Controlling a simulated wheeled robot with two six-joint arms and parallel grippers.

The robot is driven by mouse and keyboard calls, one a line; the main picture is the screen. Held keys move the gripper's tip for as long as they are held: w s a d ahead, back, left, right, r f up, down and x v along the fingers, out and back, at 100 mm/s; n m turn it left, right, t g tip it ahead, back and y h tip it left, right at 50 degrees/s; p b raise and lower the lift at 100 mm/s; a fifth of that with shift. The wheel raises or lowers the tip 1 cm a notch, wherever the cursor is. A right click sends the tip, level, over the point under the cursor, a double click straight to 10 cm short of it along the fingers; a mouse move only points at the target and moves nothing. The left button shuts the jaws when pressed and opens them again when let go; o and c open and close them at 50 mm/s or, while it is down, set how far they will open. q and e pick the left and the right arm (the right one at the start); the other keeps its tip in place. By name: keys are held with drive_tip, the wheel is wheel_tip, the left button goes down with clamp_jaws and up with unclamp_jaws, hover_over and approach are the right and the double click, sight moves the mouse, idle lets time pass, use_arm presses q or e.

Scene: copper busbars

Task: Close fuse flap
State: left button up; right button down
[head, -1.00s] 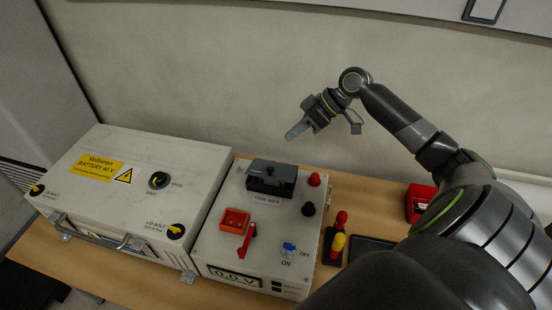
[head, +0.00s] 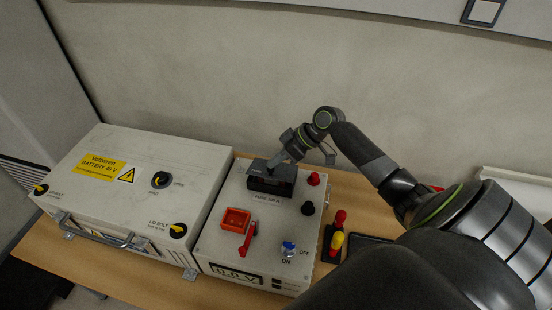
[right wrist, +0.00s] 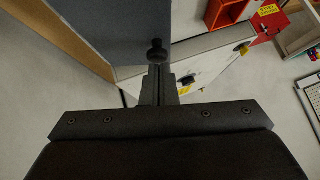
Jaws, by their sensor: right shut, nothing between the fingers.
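The fuse holder (head: 259,184) is a dark block at the back of the white box with the meter. Its grey flap (head: 257,166) shows at the top; I cannot tell whether it is fully shut. My right gripper (head: 275,161) is shut and empty, its tips at the top of the holder, hiding part of the flap. Whether they touch it is unclear. In the right wrist view, the closed fingers (right wrist: 158,85) point at a small black knob (right wrist: 157,50). My left gripper is not in view.
The large battery case (head: 140,190) stands on the left. The white box carries an orange socket (head: 235,219), a red lever (head: 247,240), a blue switch (head: 288,247), and red (head: 313,178) and black (head: 308,208) terminals. Red and yellow plugs (head: 337,240) stand on the right.

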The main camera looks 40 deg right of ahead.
sight(267, 176)
drive_tip(key=shift+s+a+f+n+t+h, duration=0.4)
drive_tip(key=shift+s+a+f+t+h, duration=0.2)
drive_tip(key=shift+f+h, duration=0.2)
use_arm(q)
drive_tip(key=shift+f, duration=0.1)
use_arm(e)
drive_tip(key=shift+s+a+f, duration=0.15)
drive_tip(key=shift+a+f, duration=0.1)
drive_tip(key=shift+f, duration=0.2)
drive_tip(key=shift+r+p, duration=0.35)
drive_tip(key=shift+r, duration=0.15)
wheel_tip(267, 176, up, 3)
drive_tip(key=p, duration=0.3)
drive_tip(key=shift+a+r, duration=0.15)
drive_tip(key=shift+r, duration=0.05)
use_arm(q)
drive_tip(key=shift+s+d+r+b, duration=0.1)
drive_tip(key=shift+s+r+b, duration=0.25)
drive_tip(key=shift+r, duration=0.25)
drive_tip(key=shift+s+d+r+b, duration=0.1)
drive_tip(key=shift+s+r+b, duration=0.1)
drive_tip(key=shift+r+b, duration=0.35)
use_arm(e)
drive_tip(key=v, duration=0.9)
drive_tip(key=shift+s+r, duration=0.25)
drive_tip(key=shift+s, duration=0.1)
